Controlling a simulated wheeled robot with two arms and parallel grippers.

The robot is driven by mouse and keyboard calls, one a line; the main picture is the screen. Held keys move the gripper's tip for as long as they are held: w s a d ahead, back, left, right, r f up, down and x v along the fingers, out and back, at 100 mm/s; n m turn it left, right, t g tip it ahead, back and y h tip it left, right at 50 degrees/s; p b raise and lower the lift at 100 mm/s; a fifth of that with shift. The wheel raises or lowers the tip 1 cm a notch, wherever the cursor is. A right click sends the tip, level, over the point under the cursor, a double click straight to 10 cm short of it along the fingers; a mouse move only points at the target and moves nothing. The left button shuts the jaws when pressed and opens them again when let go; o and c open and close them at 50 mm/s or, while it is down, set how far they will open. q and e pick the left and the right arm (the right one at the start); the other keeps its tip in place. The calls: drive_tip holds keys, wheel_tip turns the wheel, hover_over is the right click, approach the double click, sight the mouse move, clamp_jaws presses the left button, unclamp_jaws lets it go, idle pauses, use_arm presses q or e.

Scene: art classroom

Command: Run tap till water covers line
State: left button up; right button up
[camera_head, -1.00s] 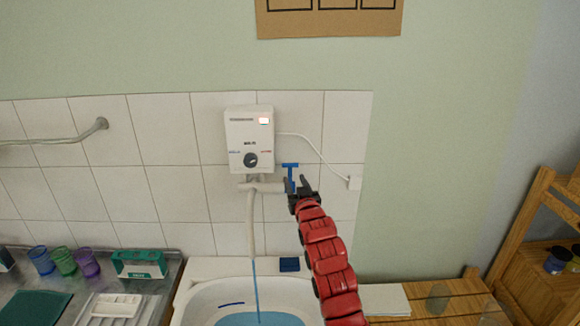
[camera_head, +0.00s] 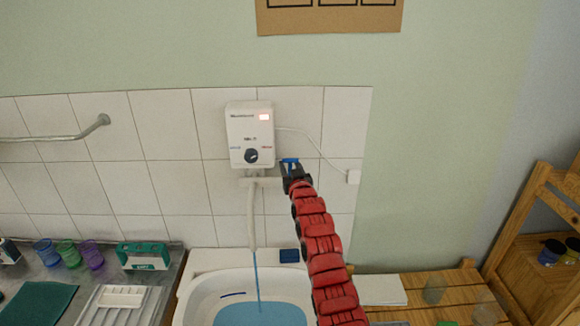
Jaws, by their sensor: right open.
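A blue tap handle (camera_head: 289,161) sticks out at the right end of the pipe under the white water heater (camera_head: 250,130). My right gripper (camera_head: 290,168) is open at the handle, its fingers around or just in front of it; contact is hard to tell. A stream of water (camera_head: 256,275) runs from the pale spout (camera_head: 252,220) into the white basin (camera_head: 190,290). Blue water (camera_head: 262,313) lies in the basin. A dark blue line (camera_head: 233,294) shows on the inner back wall, above the water surface. My left gripper is out of view.
A blue block (camera_head: 289,256) sits on the basin's back rim. Left is a metal counter with coloured cups (camera_head: 68,254), a teal box (camera_head: 143,256) and a white tray (camera_head: 118,298). Right is a slatted wooden bench (camera_head: 440,285) with a jar (camera_head: 435,290) and a wooden shelf (camera_head: 530,215).

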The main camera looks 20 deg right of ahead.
clamp_jaws()
idle(1.3)
